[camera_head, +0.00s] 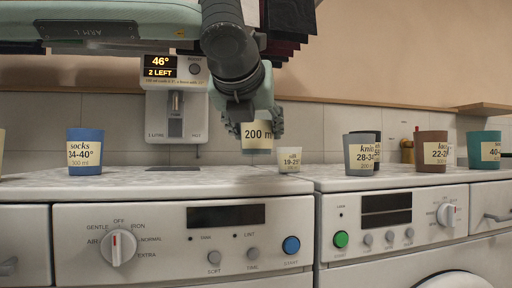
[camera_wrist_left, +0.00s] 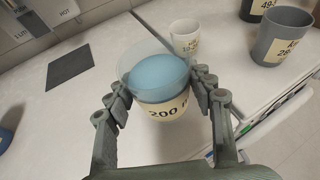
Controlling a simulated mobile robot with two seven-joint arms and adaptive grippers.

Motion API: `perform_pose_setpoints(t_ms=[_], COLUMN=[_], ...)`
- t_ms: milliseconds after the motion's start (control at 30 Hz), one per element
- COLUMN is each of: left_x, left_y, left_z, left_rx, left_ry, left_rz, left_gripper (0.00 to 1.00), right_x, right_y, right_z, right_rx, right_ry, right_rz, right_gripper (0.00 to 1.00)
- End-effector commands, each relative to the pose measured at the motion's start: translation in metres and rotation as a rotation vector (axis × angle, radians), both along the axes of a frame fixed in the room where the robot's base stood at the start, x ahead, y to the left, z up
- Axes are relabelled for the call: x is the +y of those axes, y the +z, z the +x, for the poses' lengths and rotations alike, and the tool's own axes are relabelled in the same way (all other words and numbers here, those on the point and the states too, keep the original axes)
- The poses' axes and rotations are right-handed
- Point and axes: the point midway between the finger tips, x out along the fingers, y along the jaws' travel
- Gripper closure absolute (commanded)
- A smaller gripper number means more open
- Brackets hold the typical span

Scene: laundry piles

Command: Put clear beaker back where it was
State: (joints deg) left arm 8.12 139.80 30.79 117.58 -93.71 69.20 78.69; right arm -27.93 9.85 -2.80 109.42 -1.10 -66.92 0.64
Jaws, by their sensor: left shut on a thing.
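The clear beaker (camera_head: 257,143) has a cream "200 ml" label and hangs upright between the fingers of my left gripper (camera_head: 255,124). In the left wrist view the beaker (camera_wrist_left: 160,66) holds pale blue liquid, and the fingers of my left gripper (camera_wrist_left: 162,92) press on it from both sides. It appears raised above the marbled counter (camera_head: 225,172). A dark flat mat (camera_head: 173,168) lies on the counter to the left, below the dispenser; it also shows in the left wrist view (camera_wrist_left: 68,68). My right gripper is not in view.
A small white cup (camera_head: 290,160) stands just right of the beaker. A grey cup (camera_head: 360,155), brown cup (camera_head: 431,151) and teal cup (camera_head: 484,149) stand farther right. A blue cup (camera_head: 85,150) stands left. The dispenser (camera_head: 175,105), reading "46° 2 LEFT", is on the wall.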

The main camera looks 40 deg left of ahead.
Motion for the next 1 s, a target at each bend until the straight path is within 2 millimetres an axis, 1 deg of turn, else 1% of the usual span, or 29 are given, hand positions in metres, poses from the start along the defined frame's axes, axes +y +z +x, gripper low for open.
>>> perform_pose_setpoints(t_ms=[133,200,300,400,633,833,967,1000], left_x=[0.0,0.0,0.0,0.0,0.0,0.0,0.0,0.0], left_y=[-0.022,-0.031,-0.037,-0.037,-0.038,-0.04,-0.04,-0.041], left_z=[0.0,0.0,0.0,0.0,0.0,0.0,0.0,0.0], left_rx=[0.004,0.003,0.0,-0.002,-0.001,-0.001,-0.001,0.001], left_ry=[-0.002,-0.002,-0.002,-0.001,-0.001,-0.001,-0.001,0.0], left_rz=[0.001,0.0,0.0,-0.001,0.0,0.0,0.0,0.0], left_gripper=[0.75,0.75,0.75,0.75,0.75,0.75,0.75,0.46], right_x=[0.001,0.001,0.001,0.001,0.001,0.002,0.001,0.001], right_y=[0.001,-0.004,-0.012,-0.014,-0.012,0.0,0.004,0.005], right_z=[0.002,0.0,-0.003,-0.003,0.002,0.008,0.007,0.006], right_rx=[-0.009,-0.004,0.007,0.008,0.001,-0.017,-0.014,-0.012], right_ry=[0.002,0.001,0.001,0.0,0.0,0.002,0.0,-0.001], right_rz=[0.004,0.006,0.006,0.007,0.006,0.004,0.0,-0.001], right_gripper=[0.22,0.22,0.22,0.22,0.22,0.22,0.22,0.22])
